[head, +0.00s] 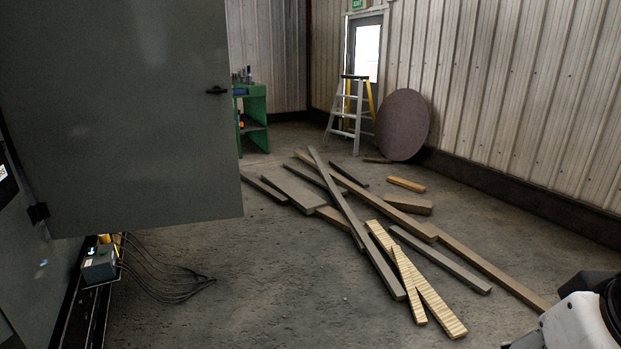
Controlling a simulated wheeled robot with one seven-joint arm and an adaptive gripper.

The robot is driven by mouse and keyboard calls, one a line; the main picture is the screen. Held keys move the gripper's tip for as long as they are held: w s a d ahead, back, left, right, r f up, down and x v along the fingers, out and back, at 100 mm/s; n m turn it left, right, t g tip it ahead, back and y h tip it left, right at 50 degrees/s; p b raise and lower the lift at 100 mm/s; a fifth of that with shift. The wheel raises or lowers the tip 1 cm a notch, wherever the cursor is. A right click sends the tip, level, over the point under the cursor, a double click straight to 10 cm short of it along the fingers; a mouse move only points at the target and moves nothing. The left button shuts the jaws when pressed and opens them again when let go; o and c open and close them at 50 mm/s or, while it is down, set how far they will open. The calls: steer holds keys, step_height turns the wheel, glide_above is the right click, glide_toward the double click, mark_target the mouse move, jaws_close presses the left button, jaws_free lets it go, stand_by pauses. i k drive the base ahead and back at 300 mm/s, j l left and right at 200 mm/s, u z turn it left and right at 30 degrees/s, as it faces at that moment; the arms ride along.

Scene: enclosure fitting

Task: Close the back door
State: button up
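A large grey enclosure door (125,120) stands swung open at the left of the head view and fills much of that side. The enclosure's inside is mostly hidden. A white and black part of my arm shows at the bottom right corner, well apart from the door. My gripper's fingers are not in view.
Several planks (345,205) lie scattered across the middle floor. Cables (165,275) run from a small grey box (99,264) below the door. A stepladder (348,110), round brown disc (402,125) and green bench (253,120) stand farther back. Floor at lower centre is clear.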

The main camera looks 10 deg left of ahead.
mark_target(114, 125)
steer(key=i+j+u, duration=0.1)
steer(key=i+u, duration=0.65)
steer(key=i+l+u, duration=0.1)
steer(key=i+u, duration=0.15)
steer(key=u, duration=0.15)
steer(key=i+l+u, duration=0.2)
steer(key=u, duration=0.15)
steer(key=i+l, duration=0.5)
steer(key=i, duration=0.15)
steer(key=i+l+u, duration=0.15)
steer(key=i+l, duration=0.35)
steer(key=i, duration=0.15)
